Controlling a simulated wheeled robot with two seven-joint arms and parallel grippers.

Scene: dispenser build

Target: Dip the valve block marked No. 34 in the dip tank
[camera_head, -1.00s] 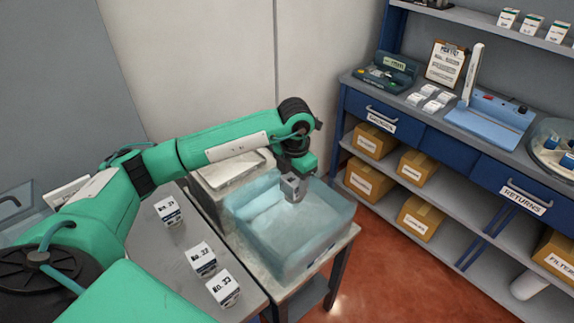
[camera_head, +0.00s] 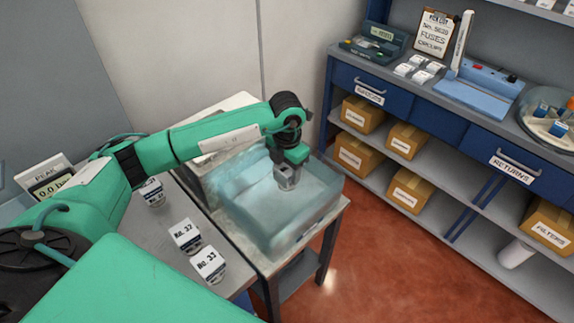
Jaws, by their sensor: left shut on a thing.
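The dip tank (camera_head: 262,228) is a pale blue, see-through basin on a small table. My left gripper (camera_head: 287,184) points down over the far right part of the tank, its tips at or inside the opening. It is shut on a small grey valve block; the block is mostly hidden by the fingers, its number cannot be read, and whether it touches the liquid is unclear. Block No. 32 (camera_head: 186,237) and block No. 33 (camera_head: 209,266) stand on the grey bench (camera_head: 182,278). Another block (camera_head: 153,193) stands behind them, partly covered by my arm. My right gripper is not in view.
A blue shelf unit (camera_head: 437,121) with cardboard boxes, a clipboard (camera_head: 437,33) and a blue device (camera_head: 485,92) stands at the right. A scale display marked PEAK (camera_head: 45,177) is at the left. Red floor (camera_head: 400,262) is clear between tank table and shelves.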

